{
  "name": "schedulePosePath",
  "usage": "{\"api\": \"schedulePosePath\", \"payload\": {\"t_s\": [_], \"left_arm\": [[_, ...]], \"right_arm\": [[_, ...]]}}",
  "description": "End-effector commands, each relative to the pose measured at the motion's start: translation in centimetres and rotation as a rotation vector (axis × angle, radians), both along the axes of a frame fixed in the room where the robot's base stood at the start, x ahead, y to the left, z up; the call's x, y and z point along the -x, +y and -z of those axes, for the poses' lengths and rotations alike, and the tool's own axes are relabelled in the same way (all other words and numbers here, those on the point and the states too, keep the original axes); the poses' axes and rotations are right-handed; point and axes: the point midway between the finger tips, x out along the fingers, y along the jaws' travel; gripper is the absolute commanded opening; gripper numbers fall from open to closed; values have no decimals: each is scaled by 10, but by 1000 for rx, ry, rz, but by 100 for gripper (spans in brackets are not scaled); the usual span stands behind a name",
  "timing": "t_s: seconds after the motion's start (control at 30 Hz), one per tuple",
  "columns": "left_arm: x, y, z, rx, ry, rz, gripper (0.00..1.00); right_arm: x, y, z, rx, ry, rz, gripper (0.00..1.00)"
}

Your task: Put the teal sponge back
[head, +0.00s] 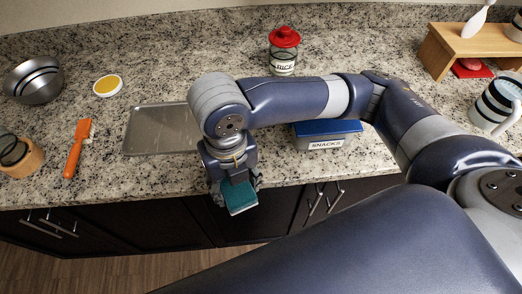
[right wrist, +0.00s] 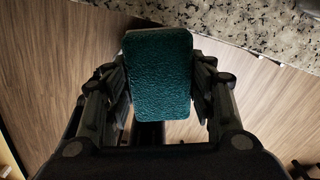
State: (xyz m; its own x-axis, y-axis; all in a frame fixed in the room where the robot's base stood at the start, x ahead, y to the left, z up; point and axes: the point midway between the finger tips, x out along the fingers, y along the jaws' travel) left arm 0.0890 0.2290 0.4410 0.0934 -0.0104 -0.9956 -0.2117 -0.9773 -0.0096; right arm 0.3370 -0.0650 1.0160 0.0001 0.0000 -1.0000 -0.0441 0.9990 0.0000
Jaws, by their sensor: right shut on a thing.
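The teal sponge (head: 240,197) is held in my right gripper (head: 235,190), out in front of the counter's front edge in the head view. In the right wrist view the sponge (right wrist: 160,75) sits between the two fingers of the right gripper (right wrist: 162,95), with wooden floor behind it and the counter edge close at upper right. The right gripper is shut on the sponge. My left gripper is not in view.
A metal tray (head: 160,130) lies left of my right arm. A SNACKS box (head: 325,142), a red-lidded RICE jar (head: 283,60), an orange brush (head: 75,150), a steel bowl (head: 35,82), a striped pitcher (head: 494,104) and a wooden stand (head: 470,42) are on the granite counter (head: 170,80).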

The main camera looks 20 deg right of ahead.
Motion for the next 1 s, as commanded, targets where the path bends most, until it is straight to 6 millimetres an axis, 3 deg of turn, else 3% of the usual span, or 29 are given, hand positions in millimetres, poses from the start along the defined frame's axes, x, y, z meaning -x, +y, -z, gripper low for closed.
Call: {"api": "schedulePosePath", "payload": {"t_s": [0.03,0.1,0.23,0.33,0.8,1.0], "left_arm": [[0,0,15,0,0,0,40],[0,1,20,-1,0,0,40],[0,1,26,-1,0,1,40],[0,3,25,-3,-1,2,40],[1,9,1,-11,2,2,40],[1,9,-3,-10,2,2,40]], "right_arm": [[6,-2,9,0,-3,-20,28],[14,-4,11,-1,-2,-41,28],[21,-7,11,0,-1,-62,28],[15,-11,10,1,0,-64,28],[-94,-56,19,2,2,-62,29],[-121,-66,23,0,1,-67,29]]}}
